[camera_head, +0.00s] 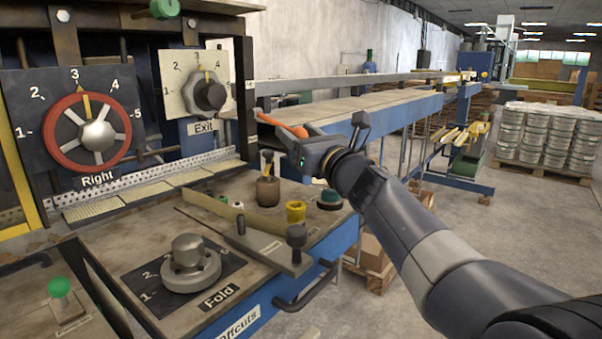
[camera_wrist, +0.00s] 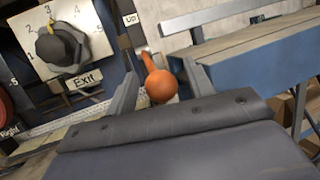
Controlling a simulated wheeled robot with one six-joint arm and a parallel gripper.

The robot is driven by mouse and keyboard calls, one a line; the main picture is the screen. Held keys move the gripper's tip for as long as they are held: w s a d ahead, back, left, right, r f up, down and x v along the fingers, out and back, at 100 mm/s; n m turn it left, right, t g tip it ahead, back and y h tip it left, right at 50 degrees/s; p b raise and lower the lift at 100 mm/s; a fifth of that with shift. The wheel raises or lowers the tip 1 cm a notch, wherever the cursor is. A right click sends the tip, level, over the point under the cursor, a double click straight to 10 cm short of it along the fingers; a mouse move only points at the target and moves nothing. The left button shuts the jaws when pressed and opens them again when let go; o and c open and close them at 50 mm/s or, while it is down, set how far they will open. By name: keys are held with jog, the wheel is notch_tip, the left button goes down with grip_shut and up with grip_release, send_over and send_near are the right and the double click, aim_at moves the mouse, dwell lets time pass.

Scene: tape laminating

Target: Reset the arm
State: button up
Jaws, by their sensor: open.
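My gripper (camera_head: 308,142) is raised at the right end of the machine, at the end of my arm, which reaches in from the lower right. In the wrist view, my gripper (camera_wrist: 161,72) has its two fingers spread apart. An orange ball knob on a lever (camera_wrist: 160,87) shows between them. The knob (camera_head: 299,131) also shows in the head view, close to the fingers. I cannot tell whether a finger touches it. Nothing is seen clamped in the fingers.
The machine panel has a red Right dial (camera_head: 96,134), a grey Exit dial (camera_head: 209,95) and a Fold knob (camera_head: 190,262). The floor at the right is open before stacked buckets (camera_head: 548,140).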

jog(key=shift+f, duration=0.2)
